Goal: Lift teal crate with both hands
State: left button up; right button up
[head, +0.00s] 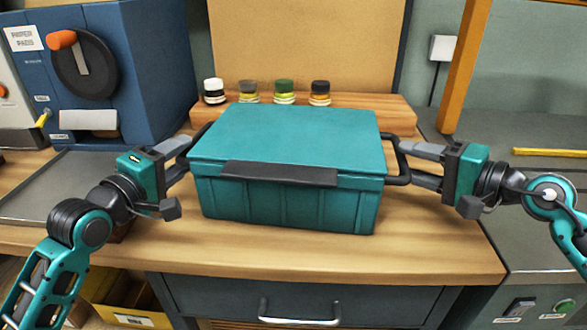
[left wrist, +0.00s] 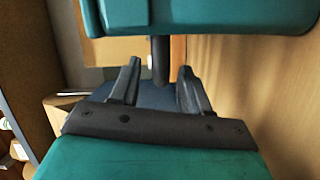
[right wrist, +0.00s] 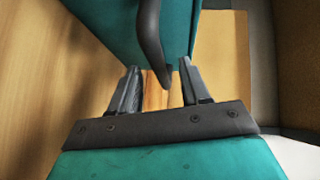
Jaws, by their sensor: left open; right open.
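The teal crate (head: 285,205) with its closed lid stands on the wooden counter, with a dark latch bar on its front. Its black right handle (head: 401,165) sticks out at the right side; its left handle (head: 190,150) is at the left side. My left gripper (head: 184,158) is open beside the left handle; in the left wrist view the handle bar (left wrist: 160,60) shows between the fingers' directions. My right gripper (head: 425,165) is open at the right handle; in the right wrist view the handle (right wrist: 150,35) reaches between the fingertips. I cannot tell whether either touches.
Several small jars (head: 284,91) stand on a wooden riser (head: 395,115) behind the crate. A blue machine (head: 130,60) with an orange-knobbed lever is at the back left. A yellow bin (head: 120,300) is below the counter at left. The counter's front strip is clear.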

pick_arm(q)
jog(key=shift+x, duration=1.4)
pick_arm(e)
jog(key=shift+x, duration=1.45)
pick_arm(q)
jog(key=shift+c, duration=0.4)
pick_arm(e)
jog(key=shift+c, duration=0.4)
pick_arm(q)
grip_shut()
pick_arm(e)
grip_shut()
pick_arm(q)
jog(key=shift+f, duration=0.1)
jog(key=shift+r, duration=0.2)
pick_arm(e)
jog(key=shift+r, duration=0.25)
